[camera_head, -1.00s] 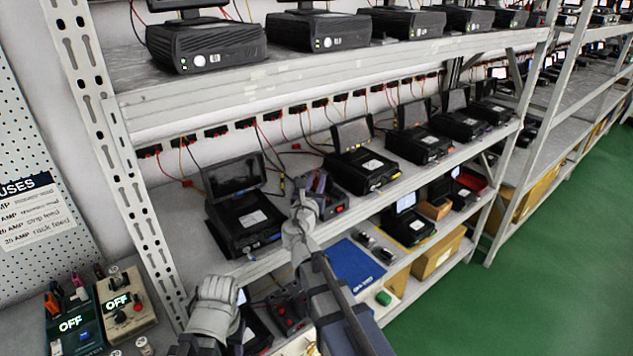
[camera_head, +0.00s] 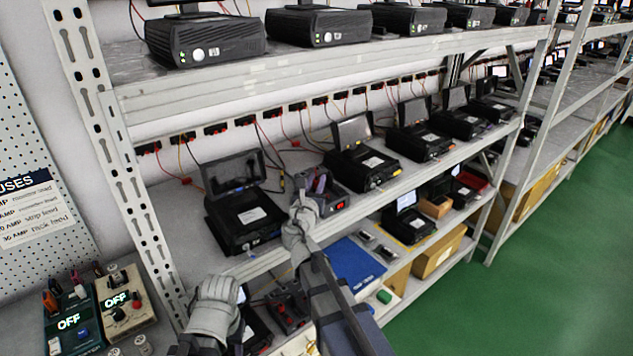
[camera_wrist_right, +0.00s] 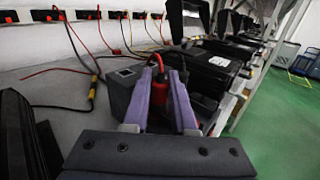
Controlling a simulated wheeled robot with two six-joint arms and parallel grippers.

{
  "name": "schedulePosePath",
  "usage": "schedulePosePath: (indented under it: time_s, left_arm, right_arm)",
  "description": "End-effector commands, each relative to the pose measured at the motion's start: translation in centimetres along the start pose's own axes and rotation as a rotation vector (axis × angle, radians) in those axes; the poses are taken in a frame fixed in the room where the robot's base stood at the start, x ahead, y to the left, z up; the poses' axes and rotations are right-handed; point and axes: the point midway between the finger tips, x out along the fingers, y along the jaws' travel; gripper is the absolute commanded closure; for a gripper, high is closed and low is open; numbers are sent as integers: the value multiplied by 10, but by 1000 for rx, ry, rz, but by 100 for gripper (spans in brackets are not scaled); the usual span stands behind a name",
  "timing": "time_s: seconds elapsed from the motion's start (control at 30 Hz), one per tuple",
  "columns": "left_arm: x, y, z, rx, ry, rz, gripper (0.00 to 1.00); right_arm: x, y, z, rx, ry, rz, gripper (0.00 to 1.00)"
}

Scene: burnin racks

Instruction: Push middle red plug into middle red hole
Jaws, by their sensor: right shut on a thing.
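The grey device (camera_wrist_right: 122,88) stands just behind and left of the fingers. I cannot make out the red holes or which is the middle one, nor whether the plug's tip is in a hole. My left arm's pale grey wrist (camera_head: 213,310) is at the lower left; its fingers cannot be made out.
A black unit with a raised lid (camera_head: 240,215) stands left of the device, and another black unit (camera_head: 362,168) stands right. Red and black cables hang from wall sockets (camera_head: 245,124) behind. A blue mat (camera_head: 355,262) lies lower down. The green floor (camera_head: 510,290) is clear.

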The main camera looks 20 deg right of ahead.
Motion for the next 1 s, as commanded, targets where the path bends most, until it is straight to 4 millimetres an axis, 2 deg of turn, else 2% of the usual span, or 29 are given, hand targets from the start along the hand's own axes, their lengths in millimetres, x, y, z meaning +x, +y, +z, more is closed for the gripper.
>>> schedulePosePath:
  time_s: [0.07,0.3,0.53,0.73,1.0]
  left_arm:
    - [0,0,0,0,0,0,50]
    - [0,0,0,0,0,0,50]
    - [0,0,0,0,0,0,50]
    - [0,0,0,0,0,0,50]
    - [0,0,0,0,0,0,50]
  right_arm:
    - [0,0,0,0,0,0,70]
    - [0,0,0,0,0,0,43]
    - [0,0,0,0,0,0,39]
    - [0,0,0,0,0,0,17]
    - [0,0,0,0,0,0,16]
